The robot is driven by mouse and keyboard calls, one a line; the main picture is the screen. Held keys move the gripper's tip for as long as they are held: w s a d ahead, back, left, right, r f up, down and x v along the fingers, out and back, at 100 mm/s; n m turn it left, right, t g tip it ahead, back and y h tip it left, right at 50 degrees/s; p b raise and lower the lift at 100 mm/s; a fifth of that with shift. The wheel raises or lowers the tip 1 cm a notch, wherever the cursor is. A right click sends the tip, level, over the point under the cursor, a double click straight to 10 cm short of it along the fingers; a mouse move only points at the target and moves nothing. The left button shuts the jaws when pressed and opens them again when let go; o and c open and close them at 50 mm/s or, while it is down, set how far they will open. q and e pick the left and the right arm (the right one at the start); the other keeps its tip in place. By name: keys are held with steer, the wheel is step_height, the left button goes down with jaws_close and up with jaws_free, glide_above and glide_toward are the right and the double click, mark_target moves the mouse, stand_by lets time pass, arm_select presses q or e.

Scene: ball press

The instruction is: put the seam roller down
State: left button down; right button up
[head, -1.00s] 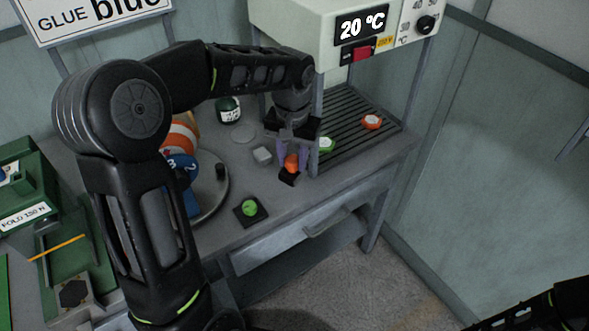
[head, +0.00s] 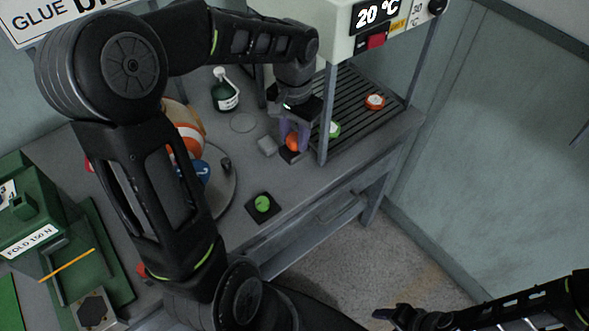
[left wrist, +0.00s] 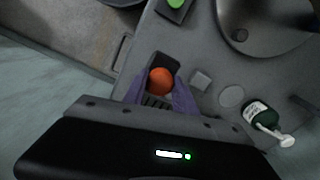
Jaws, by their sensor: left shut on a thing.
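My left gripper (head: 294,136) has purple fingers and is shut on an orange, round-topped thing with a dark part below it. I take this to be the seam roller (head: 293,143). It is over the grey bench, close to the front post of the press. In the left wrist view the orange top (left wrist: 161,81) sits between the fingers (left wrist: 160,92), with the dark part around it. I cannot tell whether it touches the bench. My right gripper (head: 393,314) is low at the right, away from the bench, and its jaws are unclear.
A small grey block (head: 267,146) and a pale disc (head: 243,123) lie left of the gripper. A dark green bottle (head: 225,93) stands behind. A green piece on a black pad (head: 256,214) is near the front edge. The slatted rack (head: 355,112) is at the right.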

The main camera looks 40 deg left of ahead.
mark_target(294, 151)
arm_select(q)
step_height(294, 151, down, 5)
steer(key=shift+f+p, duration=0.2)
steer(key=shift+p, duration=0.1)
steer(key=shift+f, duration=0.1)
steer(key=shift+f, duration=1.8)
steer(key=shift+f, duration=0.15)
steer(key=c, duration=1)
jaws_free()
step_height(294, 151, up, 12)
steer(key=shift+r, duration=0.2)
